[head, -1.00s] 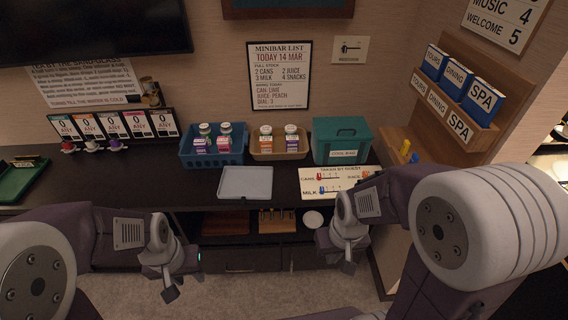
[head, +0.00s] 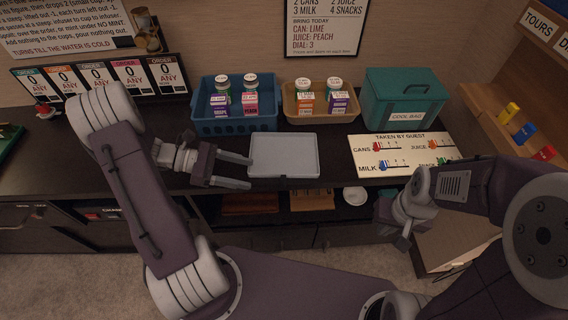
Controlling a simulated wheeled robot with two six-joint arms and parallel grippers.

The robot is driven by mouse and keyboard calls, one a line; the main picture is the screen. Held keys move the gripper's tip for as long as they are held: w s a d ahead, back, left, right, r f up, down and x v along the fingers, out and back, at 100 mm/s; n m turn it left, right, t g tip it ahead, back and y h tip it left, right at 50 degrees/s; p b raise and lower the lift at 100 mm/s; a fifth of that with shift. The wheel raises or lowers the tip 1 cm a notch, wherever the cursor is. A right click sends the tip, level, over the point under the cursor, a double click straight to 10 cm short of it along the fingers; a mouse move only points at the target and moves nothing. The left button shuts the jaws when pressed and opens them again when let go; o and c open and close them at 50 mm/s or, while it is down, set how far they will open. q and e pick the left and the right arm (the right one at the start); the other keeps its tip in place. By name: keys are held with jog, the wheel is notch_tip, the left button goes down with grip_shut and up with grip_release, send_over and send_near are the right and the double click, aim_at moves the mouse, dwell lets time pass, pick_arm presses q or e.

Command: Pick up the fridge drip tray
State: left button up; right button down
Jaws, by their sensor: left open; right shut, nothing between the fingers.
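A flat light-grey tray (head: 284,156) with a raised rim lies on the dark counter, near its front edge; I take it to be the fridge drip tray. My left gripper (head: 250,171) is open, with its two fingers pointing right at the tray's left edge. From this view I cannot tell whether a finger touches the tray. Nothing shows between the fingers. My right gripper (head: 405,243) is shut and empty, hanging in front of the counter to the right of the tray and pointing down.
Behind the tray stand a blue basket (head: 236,125) and a tan basket (head: 320,117), both holding bottles and cartons. A teal cool bag (head: 403,98) stands at the back right. A "Taken by guest" board (head: 405,153) lies right of the tray.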

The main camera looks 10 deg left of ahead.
aim_at(274, 183)
pick_arm(q)
jog(key=x, duration=0.3)
jog(key=shift+d+b, duration=0.2)
jog(key=shift+b, duration=0.15)
jog(key=b+x, duration=0.1)
jog(key=x, duration=0.5)
jog(key=shift+w, duration=0.15)
grip_shut()
jog(key=shift+a+r, duration=0.1)
